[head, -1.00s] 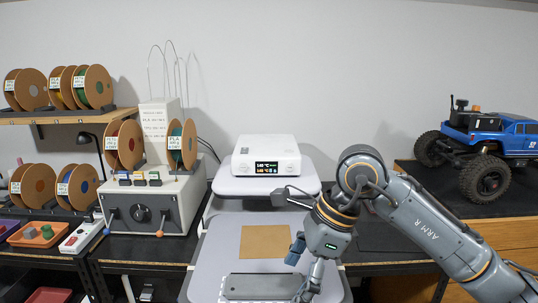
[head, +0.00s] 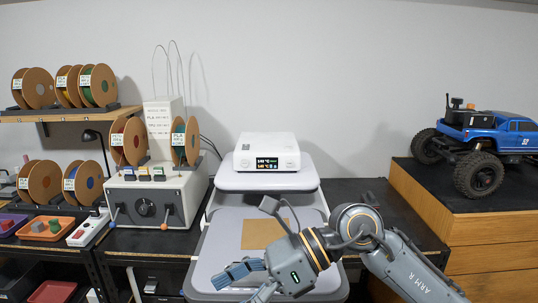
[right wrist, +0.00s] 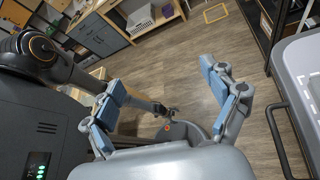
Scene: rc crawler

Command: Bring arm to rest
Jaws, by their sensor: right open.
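My right arm comes in from the lower right in the head view. Its gripper (head: 248,280) hangs low over the front of the grey tray (head: 215,240), partly cut off by the bottom edge. In the right wrist view the right gripper (right wrist: 165,100) has its two blue-padded fingers spread wide, with nothing between them. Beyond the fingers is wood-look floor (right wrist: 185,70). My left gripper does not show in the head view.
A white device with a display (head: 267,152) stands behind the tray on a raised shelf. A blue crawler truck (head: 490,145) sits on a wooden block (head: 440,215) at right. Filament spools and a grey box with a dial (head: 155,200) are at left.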

